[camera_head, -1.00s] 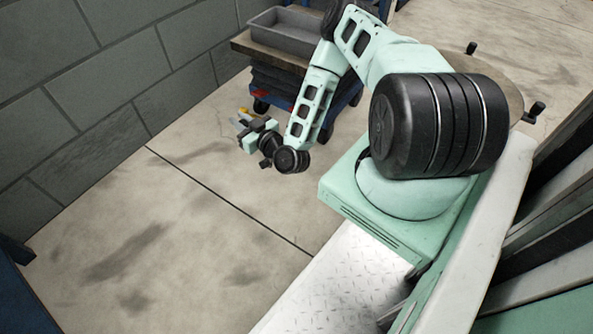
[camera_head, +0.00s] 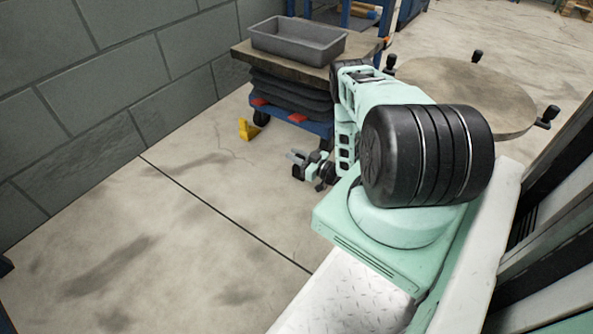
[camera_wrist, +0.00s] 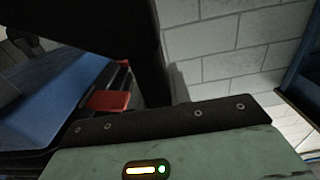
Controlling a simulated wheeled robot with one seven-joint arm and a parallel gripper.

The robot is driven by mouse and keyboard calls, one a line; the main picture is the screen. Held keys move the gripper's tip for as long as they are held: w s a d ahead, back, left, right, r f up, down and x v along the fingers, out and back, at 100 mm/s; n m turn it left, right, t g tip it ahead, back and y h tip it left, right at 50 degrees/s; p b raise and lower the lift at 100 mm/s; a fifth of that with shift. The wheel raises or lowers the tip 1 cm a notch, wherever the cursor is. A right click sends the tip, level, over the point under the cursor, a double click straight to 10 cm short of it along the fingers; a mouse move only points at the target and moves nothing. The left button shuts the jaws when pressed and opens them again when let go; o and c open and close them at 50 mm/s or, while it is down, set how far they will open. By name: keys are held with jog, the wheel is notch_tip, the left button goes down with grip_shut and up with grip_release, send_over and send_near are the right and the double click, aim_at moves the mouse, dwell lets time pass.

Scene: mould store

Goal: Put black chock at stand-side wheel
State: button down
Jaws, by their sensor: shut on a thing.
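My gripper (camera_head: 299,163) hangs low over the floor, to the right of the yellow chock and in front of the trolley. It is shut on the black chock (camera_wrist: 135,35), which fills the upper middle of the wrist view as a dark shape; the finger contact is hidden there. The blue trolley (camera_head: 318,127) has red pieces near its lower edge. One dark wheel (camera_head: 261,118) shows at its left corner; my arm covers the right end. In the wrist view, the blue deck (camera_wrist: 60,85) and a red piece (camera_wrist: 110,100) lie left of the chock.
A yellow chock (camera_head: 248,130) stands on the floor by the visible wheel. A grey tray (camera_head: 297,45) sits on the trolley's top board. A round table (camera_head: 465,90) with black knobs stands right. A block wall (camera_head: 100,90) runs along the left. The front floor is clear.

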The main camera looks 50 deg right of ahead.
aim_at(296, 169)
notch_tip(296, 169, down, 4)
jog(key=shift+f+b, duration=0.15)
jog(key=shift+b, duration=1.1)
jog(key=c, duration=1.3)
grip_release()
